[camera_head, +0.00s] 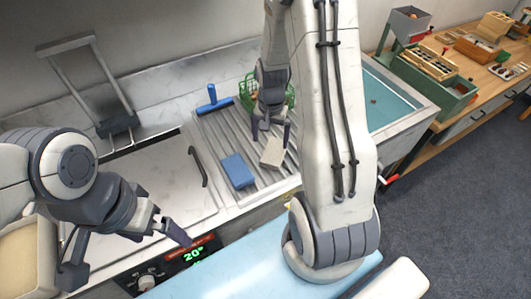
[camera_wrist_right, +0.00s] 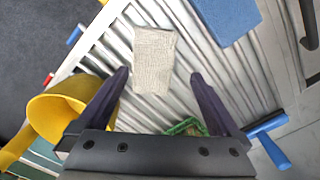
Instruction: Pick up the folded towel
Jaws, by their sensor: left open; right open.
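The folded towel (camera_head: 272,153) is a beige, woven-looking block lying on the ribbed metal drainboard. It also shows in the right wrist view (camera_wrist_right: 154,52), ahead of the fingers. My right gripper (camera_head: 270,134) is open above the drainboard, just behind the towel in the head view. In the right wrist view the towel's near end lies between the fingertips (camera_wrist_right: 160,75) in the picture; whether they touch it cannot be told. My left gripper (camera_head: 130,264) is open and empty at the lower left, in front of the counter.
A blue block (camera_head: 237,171) lies left of the towel. A yellow scoop-like thing (camera_wrist_right: 62,108) is beside the fingers in the right wrist view. A water-filled sink (camera_head: 385,98) is to the right.

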